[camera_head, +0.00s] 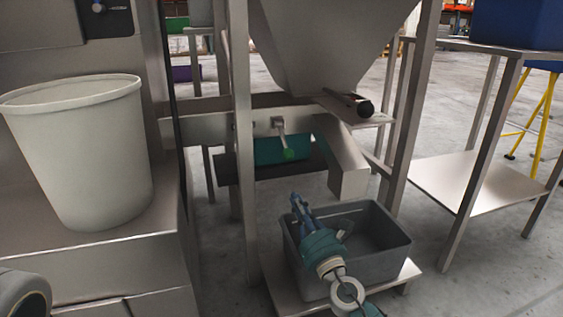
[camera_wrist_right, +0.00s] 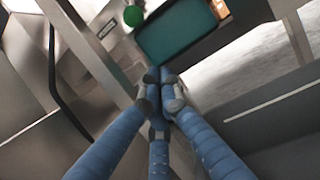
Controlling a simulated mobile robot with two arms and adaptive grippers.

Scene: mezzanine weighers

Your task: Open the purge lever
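A short metal lever with a green knob (camera_head: 289,154) hangs down from the metal crossbar under the hopper. Its green knob also shows near the top of the right wrist view (camera_wrist_right: 133,16). A second lever with a black knob (camera_head: 365,107) sticks out at the hopper's outlet; I cannot tell from labels which one is the purge lever. My right gripper (camera_head: 297,202) is over the grey bin, below and apart from the green knob. In the right wrist view its blue fingers meet at the tips (camera_wrist_right: 161,88), with nothing seen between them. My left gripper is out of view.
The hopper (camera_head: 320,45) stands between metal posts, with a chute (camera_head: 347,165) below. A grey bin (camera_head: 384,244) sits under the chute. A teal container (camera_head: 265,152) is behind the green knob. A pale bucket (camera_head: 85,155) stands left. A metal table (camera_head: 475,183) stands right.

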